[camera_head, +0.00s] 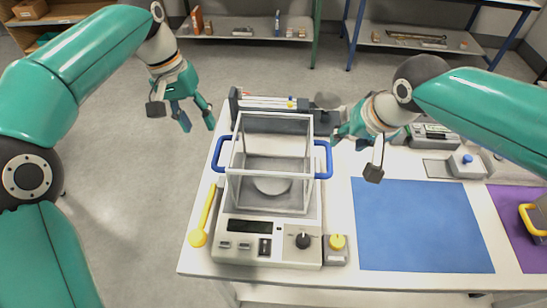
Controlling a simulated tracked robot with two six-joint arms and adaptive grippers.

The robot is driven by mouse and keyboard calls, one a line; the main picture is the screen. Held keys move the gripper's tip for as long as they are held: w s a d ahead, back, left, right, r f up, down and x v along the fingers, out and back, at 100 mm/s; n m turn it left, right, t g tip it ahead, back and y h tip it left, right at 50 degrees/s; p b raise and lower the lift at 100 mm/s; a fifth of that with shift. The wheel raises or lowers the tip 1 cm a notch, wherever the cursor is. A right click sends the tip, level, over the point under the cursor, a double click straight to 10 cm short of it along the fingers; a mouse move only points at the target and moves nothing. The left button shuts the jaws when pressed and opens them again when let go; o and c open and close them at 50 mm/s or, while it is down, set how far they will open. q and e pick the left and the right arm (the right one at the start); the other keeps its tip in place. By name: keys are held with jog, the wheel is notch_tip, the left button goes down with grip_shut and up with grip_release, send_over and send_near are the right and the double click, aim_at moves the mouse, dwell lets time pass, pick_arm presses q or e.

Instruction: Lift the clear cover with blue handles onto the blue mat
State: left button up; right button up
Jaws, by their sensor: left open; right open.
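The clear cover (273,122) is a see-through box with white edges. It stands upright on the balance (245,229), over a round pan (271,186). It has a blue handle on its left side (222,154) and another on its right side (324,159). The blue mat (420,225) lies flat and bare on the table to the right. My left gripper (197,122) is open and empty, up and left of the left handle. My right gripper (352,155) is open, right of the right handle and apart from it; part of it is hidden behind its own wrist.
A yellow spoon-like tool (205,215) lies left of the balance. A yellow-knobbed block (337,243) sits at its right. A rack with pens (270,103) stands behind. A blue-buttoned device (467,163) and a purple mat (520,222) are at the right.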

aim_at(215, 154)
pick_arm(q)
jog(key=f, duration=0.4)
jog(key=d+f, duration=0.1)
jog(key=f, duration=0.3)
jog(key=d+f, duration=0.1)
jog(key=f, duration=0.3)
jog(key=shift+s+d+f, duration=0.1)
jog(key=shift+d, duration=0.1)
pick_arm(e)
jog(key=x, duration=1.2)
jog(key=shift+w+f, duration=0.15)
jog(key=shift+f, duration=0.05)
pick_arm(q)
grip_shut()
pick_arm(e)
grip_shut()
jog(key=shift+r, duration=0.1)
